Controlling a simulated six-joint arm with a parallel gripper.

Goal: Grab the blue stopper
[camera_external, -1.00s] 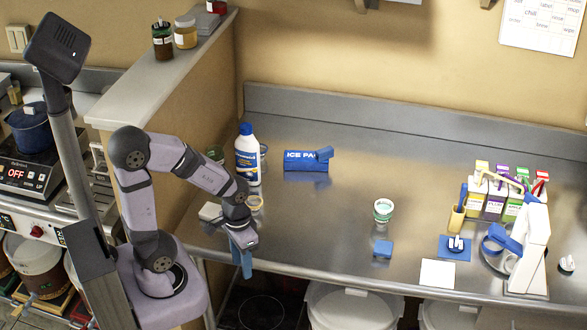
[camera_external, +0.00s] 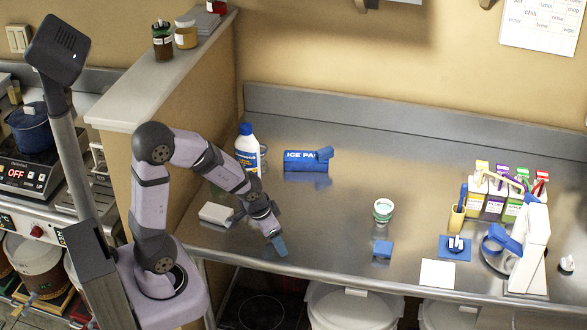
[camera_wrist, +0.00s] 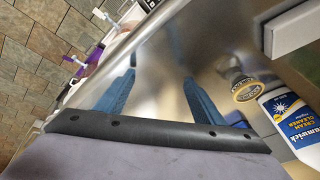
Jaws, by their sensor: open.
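A small blue block (camera_external: 383,248) sits on the steel counter near its front edge, right of my gripper. It may be the blue stopper, but its shape is too small to tell for sure. My gripper (camera_external: 279,246) has blue fingers and hangs over the front left of the counter, apart from the block. In the wrist view the two fingers of my gripper (camera_wrist: 159,78) are spread, with only bare counter visible between them. No blue stopper can be made out in the wrist view.
A cleaner bottle (camera_external: 247,150) and a blue ice pack (camera_external: 305,161) stand behind my gripper. A small tub (camera_external: 383,211) is behind the block. A blue mat (camera_external: 455,248), white card (camera_external: 438,273) and several cartons (camera_external: 495,195) lie farther right. Counter between gripper and block is clear.

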